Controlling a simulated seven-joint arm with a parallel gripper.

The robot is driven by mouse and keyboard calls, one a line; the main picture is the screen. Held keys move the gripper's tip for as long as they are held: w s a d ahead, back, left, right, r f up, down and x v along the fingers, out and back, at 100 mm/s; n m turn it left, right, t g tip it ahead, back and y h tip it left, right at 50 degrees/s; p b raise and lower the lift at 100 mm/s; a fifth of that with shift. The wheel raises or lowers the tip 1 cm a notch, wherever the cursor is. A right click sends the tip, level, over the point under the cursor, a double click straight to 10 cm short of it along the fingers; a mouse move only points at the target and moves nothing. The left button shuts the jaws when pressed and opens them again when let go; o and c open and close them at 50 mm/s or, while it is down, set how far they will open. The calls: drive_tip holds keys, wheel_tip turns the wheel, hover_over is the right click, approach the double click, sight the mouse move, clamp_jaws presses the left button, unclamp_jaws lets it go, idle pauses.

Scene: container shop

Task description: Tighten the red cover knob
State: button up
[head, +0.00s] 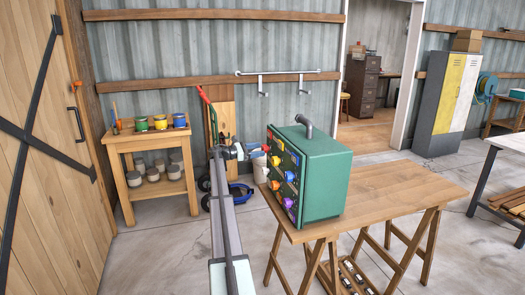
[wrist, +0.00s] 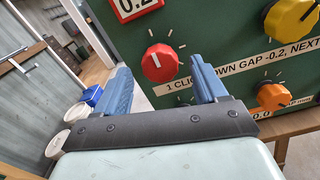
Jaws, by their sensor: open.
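A round red knob (wrist: 160,63) with a white pointer line sits on the green panel in the wrist view, ringed by white tick marks. My gripper (wrist: 160,70) is open, with one blue finger to the left of the knob and one to its right in the picture. I see no contact with the knob; the depth between them is hard to judge. The green machine (head: 322,178) stands on a wooden table in the head view. My gripper (head: 240,152) is at the left of its knob-covered face. Which small knob there is the red one is hard to tell.
A white label strip (wrist: 235,68) runs below the red knob. A yellow knob (wrist: 292,17) and an orange knob (wrist: 272,97) are to the right. A red-framed display (wrist: 135,5) is above. The wooden table (head: 400,187) is otherwise clear on top. A shelf with paint pots (head: 158,165) stands left.

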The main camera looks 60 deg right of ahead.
sight(263, 149)
drive_tip(key=shift+x, duration=1.55)
drive_tip(key=c, duration=1)
drive_tip(key=shift+c, duration=0.2)
drive_tip(key=shift+m, duration=0.4)
drive_tip(key=m, duration=0.3)
drive_tip(key=shift+m, duration=2.5)
